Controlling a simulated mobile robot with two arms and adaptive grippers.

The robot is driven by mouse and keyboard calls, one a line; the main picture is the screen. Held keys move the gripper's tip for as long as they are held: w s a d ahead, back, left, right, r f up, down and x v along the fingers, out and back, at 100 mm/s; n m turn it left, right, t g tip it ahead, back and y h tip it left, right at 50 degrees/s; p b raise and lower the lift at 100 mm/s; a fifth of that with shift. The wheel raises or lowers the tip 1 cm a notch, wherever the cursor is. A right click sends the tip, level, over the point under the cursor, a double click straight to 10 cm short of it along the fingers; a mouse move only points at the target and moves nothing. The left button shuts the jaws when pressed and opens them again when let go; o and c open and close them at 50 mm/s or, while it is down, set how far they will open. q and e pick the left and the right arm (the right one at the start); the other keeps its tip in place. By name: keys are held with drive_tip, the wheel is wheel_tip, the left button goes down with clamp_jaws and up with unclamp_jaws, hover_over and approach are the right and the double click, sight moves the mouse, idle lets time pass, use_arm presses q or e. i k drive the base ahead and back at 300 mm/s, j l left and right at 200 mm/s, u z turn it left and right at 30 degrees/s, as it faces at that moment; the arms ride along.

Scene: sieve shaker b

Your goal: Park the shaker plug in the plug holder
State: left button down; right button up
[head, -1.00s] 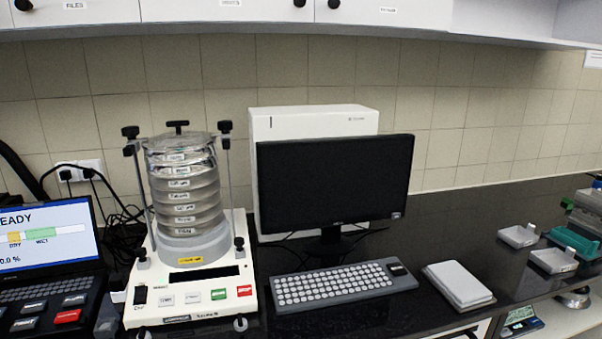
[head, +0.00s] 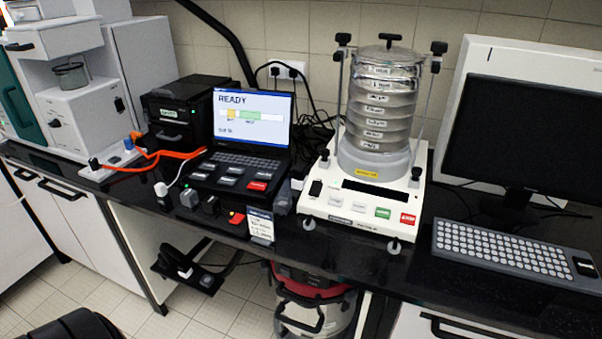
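The sieve shaker (head: 372,130) stands on the dark bench, right of centre in the head view, with a clear-lidded stack of sieves clamped on its white base. A white wall socket (head: 284,70) is behind it to the left, with dark plugs in it and black cables running down behind the laptop. I cannot tell which plug is the shaker's. Small grey and black blocks (head: 211,205) sit at the bench front edge below the laptop; I cannot tell whether one is the plug holder. Neither gripper can be made out.
A laptop (head: 252,115) reading READY stands left of the shaker. An orange cable (head: 160,154) runs to a power strip (head: 112,160). A small sign (head: 260,226) is at the front edge. A red-topped vacuum (head: 312,300) stands below. Monitor (head: 530,140) and keyboard (head: 510,254) are right.

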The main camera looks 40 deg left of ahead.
sight(299, 171)
drive_tip(key=u, duration=1.25)
drive_tip(key=i+j+z, duration=0.3)
drive_tip(key=i+j, duration=0.15)
drive_tip(key=j, duration=0.15)
drive_tip(key=i+j+z, duration=0.15)
drive_tip(key=j, duration=0.15)
drive_tip(key=i+j+z, duration=0.15)
drive_tip(key=j, duration=0.2)
drive_tip(key=i+j+z, duration=0.1)
drive_tip(key=j, duration=0.25)
drive_tip(key=i+j+z, duration=0.15)
drive_tip(key=j, duration=0.25)
drive_tip(key=i, duration=0.1)
